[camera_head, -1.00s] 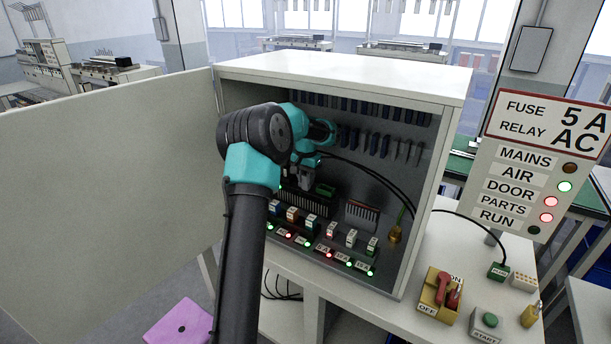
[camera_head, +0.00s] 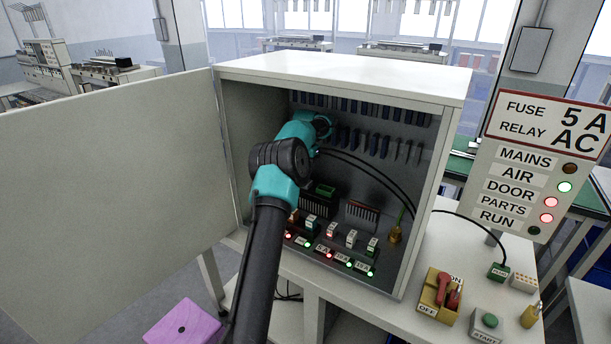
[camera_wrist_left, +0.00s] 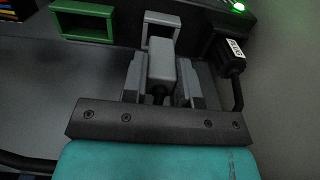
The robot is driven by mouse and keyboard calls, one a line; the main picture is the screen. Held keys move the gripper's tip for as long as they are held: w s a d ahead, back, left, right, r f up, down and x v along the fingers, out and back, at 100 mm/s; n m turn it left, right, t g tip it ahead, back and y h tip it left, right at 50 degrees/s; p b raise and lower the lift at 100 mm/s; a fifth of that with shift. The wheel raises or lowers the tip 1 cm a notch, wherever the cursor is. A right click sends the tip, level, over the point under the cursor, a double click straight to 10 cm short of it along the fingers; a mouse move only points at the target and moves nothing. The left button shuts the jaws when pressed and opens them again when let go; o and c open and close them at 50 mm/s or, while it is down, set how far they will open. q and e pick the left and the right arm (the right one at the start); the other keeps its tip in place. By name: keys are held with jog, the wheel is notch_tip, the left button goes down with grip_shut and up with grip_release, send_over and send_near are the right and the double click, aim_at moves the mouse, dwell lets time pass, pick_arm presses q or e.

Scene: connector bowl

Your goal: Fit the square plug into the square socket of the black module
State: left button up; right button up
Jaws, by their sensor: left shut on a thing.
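My left gripper (camera_wrist_left: 162,80) is shut on a grey square plug (camera_wrist_left: 162,62), one finger on each side of it. Just ahead of the plug in the left wrist view is a grey square socket (camera_wrist_left: 161,22) with an open frame. The plug's front end overlaps the socket's near edge; I cannot tell whether it has entered. The socket is on a dark module (camera_wrist_left: 128,12), beside a wider green socket (camera_wrist_left: 84,22). In the head view my left arm reaches into the cabinet and hides the gripper and plug. My right gripper is not in view.
A black labelled plug (camera_wrist_left: 232,57) with a cable is close right of my gripper, near a lit green lamp (camera_wrist_left: 238,6). The open white cabinet (camera_head: 340,75) surrounds the arm. Small coloured parts (camera_head: 351,239) line its floor; black cables (camera_head: 375,175) hang inside.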

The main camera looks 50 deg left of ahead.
pick_arm(q)
jog(key=shift+f, duration=1.7)
jog(key=shift+f, duration=0.15)
jog(key=o, duration=0.9)
jog(key=shift+o, duration=0.2)
notch_tip(320, 180, up, 12)
jog(key=shift+r, duration=0.15)
